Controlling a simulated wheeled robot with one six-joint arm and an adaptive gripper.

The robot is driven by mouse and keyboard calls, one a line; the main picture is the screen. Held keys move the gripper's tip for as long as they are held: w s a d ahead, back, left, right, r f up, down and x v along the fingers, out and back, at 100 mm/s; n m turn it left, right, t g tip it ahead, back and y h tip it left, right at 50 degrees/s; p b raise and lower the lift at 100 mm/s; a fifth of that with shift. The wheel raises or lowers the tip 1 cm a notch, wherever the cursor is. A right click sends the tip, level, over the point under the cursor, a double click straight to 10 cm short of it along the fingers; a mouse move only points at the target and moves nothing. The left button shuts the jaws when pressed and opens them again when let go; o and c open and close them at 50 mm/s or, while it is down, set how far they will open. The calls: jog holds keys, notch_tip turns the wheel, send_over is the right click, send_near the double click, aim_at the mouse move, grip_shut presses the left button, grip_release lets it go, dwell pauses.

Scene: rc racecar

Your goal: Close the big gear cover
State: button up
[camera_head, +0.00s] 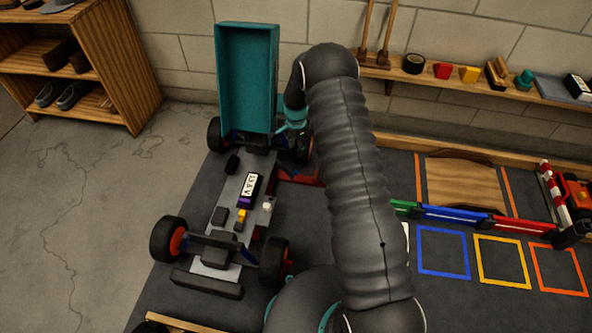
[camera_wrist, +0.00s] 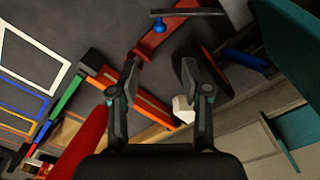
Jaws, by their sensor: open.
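A tall teal cover (camera_head: 247,80), which looks like the big gear cover, stands upright at the rear of the racecar with its hollow side facing the camera. Teal surfaces also show at the right edge of the wrist view (camera_wrist: 292,45). The racecar chassis (camera_head: 232,203) is grey, with its battery and small parts exposed. My gripper (camera_wrist: 160,68) is open, with nothing between its fingers. It points down over red and dark parts beside the car's rear. In the head view my arm hides most of the gripper, which is just right of the cover.
A wooden wall shelf (camera_head: 470,88) with several small items is at the back right. A shoe rack (camera_head: 90,65) stands at the left. Coloured barriers (camera_head: 455,215) and outlined squares lie right of my arm. The floor left of the car is clear.

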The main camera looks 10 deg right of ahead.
notch_tip(320, 180, down, 14)
jog(key=shift+r+b, duration=0.25)
jog(key=shift+b, duration=0.05)
dwell(0.3)
grip_shut()
